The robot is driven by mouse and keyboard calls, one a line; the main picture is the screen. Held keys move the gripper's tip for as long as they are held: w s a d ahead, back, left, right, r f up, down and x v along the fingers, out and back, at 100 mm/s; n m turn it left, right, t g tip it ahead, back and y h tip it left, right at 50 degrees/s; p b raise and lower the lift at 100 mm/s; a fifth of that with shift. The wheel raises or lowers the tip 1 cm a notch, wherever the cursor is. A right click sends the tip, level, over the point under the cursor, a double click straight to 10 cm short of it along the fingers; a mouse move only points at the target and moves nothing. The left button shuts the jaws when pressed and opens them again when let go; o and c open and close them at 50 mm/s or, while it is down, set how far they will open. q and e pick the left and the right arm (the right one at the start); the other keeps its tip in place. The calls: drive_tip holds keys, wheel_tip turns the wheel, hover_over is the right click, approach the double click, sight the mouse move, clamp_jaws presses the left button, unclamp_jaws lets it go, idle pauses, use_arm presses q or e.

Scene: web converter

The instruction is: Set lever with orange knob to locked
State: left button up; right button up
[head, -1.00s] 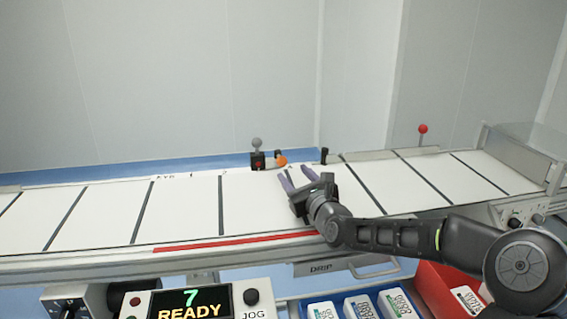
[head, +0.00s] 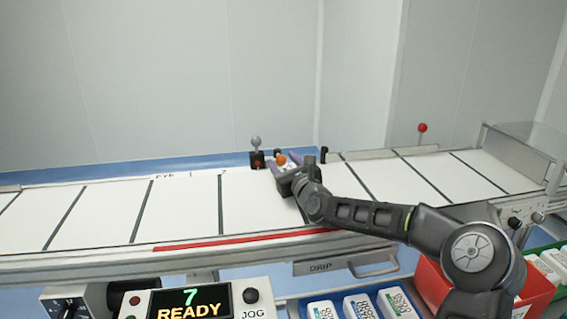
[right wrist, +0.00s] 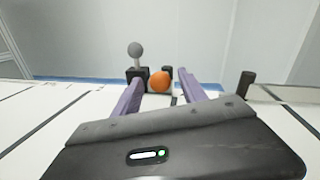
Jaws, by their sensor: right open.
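The orange knob (head: 281,160) of the lever stands at the back edge of the conveyor, just right of a grey ball knob (head: 256,141) on a black block. My right gripper (head: 281,160) is open, its purple fingers reaching toward the back edge on either side of the orange knob. In the right wrist view the orange knob (right wrist: 159,81) shows between the two fingertips (right wrist: 161,80), with no clear contact. The lever's shaft and most of its base are hidden. My left gripper is not in view.
A black post (head: 323,154) stands just right of the gripper. A red ball lever (head: 422,128) is farther right. The white conveyor web (head: 185,205) lies below the arm. A READY panel (head: 190,303), a blue bin (head: 338,298) and a red bin (head: 437,285) are in front.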

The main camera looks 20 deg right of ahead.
drive_tip(key=shift+c, duration=0.3)
clamp_jaws()
idle(1.1)
